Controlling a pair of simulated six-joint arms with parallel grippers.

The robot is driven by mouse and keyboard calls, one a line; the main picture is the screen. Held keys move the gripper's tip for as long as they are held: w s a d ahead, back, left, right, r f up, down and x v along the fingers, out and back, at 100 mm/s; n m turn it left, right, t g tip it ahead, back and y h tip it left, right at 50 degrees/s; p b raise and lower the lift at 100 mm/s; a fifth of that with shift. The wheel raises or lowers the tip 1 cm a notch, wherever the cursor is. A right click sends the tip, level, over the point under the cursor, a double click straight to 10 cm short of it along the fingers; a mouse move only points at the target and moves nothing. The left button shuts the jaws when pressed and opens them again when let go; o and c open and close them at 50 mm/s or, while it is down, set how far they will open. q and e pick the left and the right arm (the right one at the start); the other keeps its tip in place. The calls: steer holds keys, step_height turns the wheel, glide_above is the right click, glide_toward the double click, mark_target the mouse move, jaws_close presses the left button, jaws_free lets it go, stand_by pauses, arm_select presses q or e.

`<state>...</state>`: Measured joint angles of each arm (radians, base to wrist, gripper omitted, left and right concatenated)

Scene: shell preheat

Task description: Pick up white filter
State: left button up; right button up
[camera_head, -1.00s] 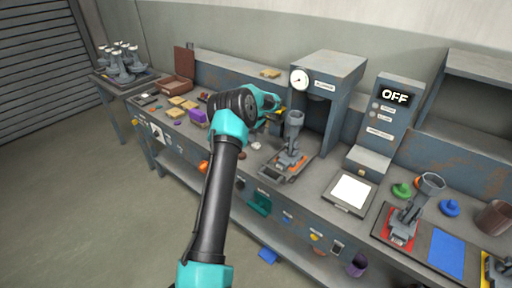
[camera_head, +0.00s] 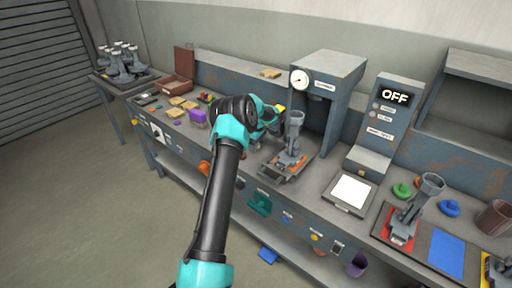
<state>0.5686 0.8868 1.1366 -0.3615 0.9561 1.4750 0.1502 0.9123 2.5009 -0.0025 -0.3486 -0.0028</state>
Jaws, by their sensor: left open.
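My left arm reaches up from the bottom centre, and its teal left gripper (camera_head: 268,122) is over the workbench (camera_head: 330,220), just left of the grey cup-topped holder (camera_head: 294,128). The gripper is open, with its fingers partly hidden behind the wrist. A small pale spot on the bench under the gripper may be the white filter, but it is too small and covered to be sure. I see nothing held in the jaws. My right gripper is not in view.
A grey press with a gauge (camera_head: 300,79) stands behind the holder. Right of it are a control box with an OFF display (camera_head: 395,95) and a white-topped scale (camera_head: 351,190).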

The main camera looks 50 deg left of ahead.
arm_select(q)
steer(key=shift+c, duration=0.2)
steer(key=c, duration=0.9)
steer(key=shift+r, duration=0.1)
steer(key=shift+c, duration=0.2)
step_height(320, 180, up, 10)
stand_by(0.3)
stand_by(0.4)
